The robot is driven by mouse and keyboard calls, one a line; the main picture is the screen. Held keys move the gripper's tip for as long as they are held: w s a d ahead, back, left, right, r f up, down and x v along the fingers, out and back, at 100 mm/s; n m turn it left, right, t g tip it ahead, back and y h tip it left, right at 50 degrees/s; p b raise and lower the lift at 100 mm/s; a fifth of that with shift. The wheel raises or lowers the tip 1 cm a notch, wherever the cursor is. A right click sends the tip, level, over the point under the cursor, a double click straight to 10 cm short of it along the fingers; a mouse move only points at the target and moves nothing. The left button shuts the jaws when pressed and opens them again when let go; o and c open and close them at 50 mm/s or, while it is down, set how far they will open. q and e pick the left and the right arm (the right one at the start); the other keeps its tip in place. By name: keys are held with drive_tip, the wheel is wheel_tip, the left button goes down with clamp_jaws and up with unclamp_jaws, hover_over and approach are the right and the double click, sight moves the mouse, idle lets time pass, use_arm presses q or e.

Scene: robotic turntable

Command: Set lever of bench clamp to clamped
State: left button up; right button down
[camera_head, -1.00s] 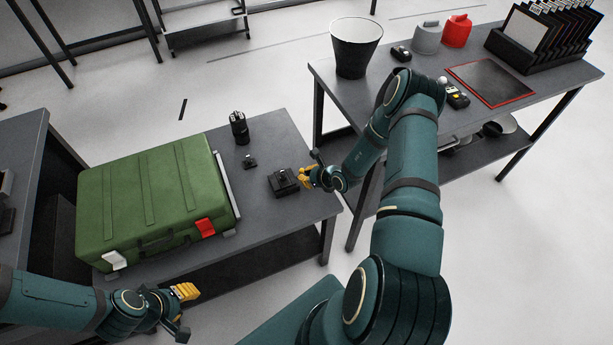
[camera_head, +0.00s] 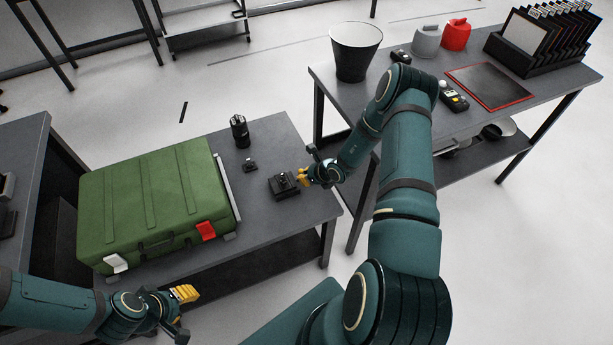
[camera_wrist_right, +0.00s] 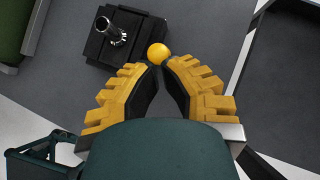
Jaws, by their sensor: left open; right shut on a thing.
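The bench clamp (camera_head: 284,186) is a small black block near the right edge of the grey table. It also shows in the right wrist view (camera_wrist_right: 104,43), with a metal post standing up from it. The yellow ball knob (camera_wrist_right: 158,54) of its lever sits at my right fingertips, beside the block; the rest of the lever is hard to make out. My right gripper (camera_wrist_right: 157,68) is shut on the knob. In the head view the right gripper (camera_head: 303,177) is at the clamp's right side. My left gripper (camera_head: 186,306) is open and empty, in front of the table.
A large green case (camera_head: 150,200) fills the table's left part. A black cylindrical tool (camera_head: 239,131) and a small dark part (camera_head: 249,165) stand behind the clamp. Another table (camera_head: 415,95) at the right carries a bucket (camera_head: 355,51), cans and a rack.

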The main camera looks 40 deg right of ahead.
drive_tip(key=shift+w+r+g, duration=0.15)
drive_tip(key=shift+w+g, duration=0.05)
drive_tip(key=shift+g, duration=0.1)
drive_tip(key=shift+w+r, duration=0.1)
drive_tip(key=shift+w, duration=0.2)
drive_tip(key=shift+w+d+r+b, duration=0.1)
drive_tip(key=shift+w+d+b, duration=0.1)
drive_tip(key=shift+w+b, duration=0.3)
drive_tip(key=shift+w+d+r+b, duration=0.1)
drive_tip(key=shift+w+d+b, duration=0.05)
drive_tip(key=shift+w+b, duration=0.3)
idle(3.8)
drive_tip(key=shift+r, duration=0.1)
drive_tip(key=shift+r+p, duration=0.3)
drive_tip(key=shift+r, duration=0.4)
